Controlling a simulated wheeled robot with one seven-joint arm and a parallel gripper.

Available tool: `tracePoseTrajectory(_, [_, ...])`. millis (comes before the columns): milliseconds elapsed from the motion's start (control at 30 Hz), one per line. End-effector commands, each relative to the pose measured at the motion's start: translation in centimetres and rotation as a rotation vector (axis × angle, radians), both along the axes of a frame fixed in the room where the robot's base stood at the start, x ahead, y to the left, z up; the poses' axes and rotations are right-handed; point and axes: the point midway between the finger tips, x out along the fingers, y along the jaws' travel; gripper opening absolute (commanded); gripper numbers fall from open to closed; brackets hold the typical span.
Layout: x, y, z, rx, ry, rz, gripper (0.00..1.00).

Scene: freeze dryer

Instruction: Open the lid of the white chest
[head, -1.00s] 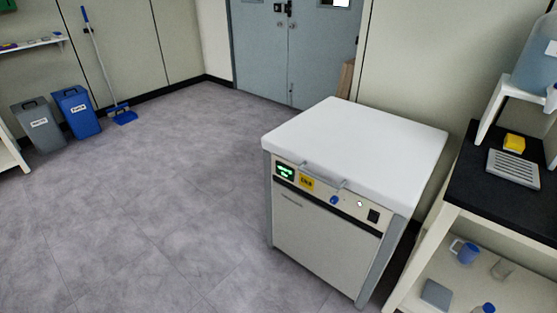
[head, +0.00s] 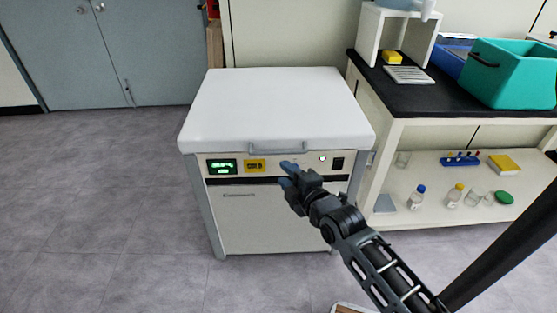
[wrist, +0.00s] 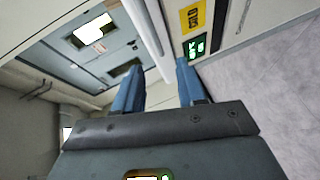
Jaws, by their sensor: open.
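The white chest (head: 268,215) stands in the middle of the head view. Its white lid (head: 275,98) is shut flat on top. A grey bar handle (head: 276,148) runs along the lid's front edge. My gripper (head: 287,172) is in front of the chest's control panel, just below the right part of the handle. In the wrist view its two blue fingers (wrist: 158,88) are spread apart with nothing held. The pale lid edge (wrist: 148,40) shows beyond and between them. I cannot tell whether a finger touches the chest.
The panel has a green display (head: 222,167), a yellow label (head: 255,166) and a black switch (head: 337,164). A bench with a black top (head: 440,100) stands close on the right, with a teal bin (head: 510,75) on it. The floor (head: 100,190) to the left is clear.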

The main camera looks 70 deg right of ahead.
Motion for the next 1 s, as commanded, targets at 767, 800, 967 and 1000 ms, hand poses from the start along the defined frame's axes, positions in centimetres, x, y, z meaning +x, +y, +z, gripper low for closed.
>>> tracePoseTrajectory(767, [5.3,-9.5,-1.6,-0.103,0.083,-0.049,0.40])
tracePoseTrajectory(800, [5.5,-9.7,-1.6,-0.104,0.082,-0.049,0.40])
tracePoseTrajectory(967, [5.9,-10.1,-1.8,-0.103,0.083,-0.049,0.40])
tracePoseTrajectory(1000, [6.0,-10.2,-1.8,-0.103,0.083,-0.049,0.40])
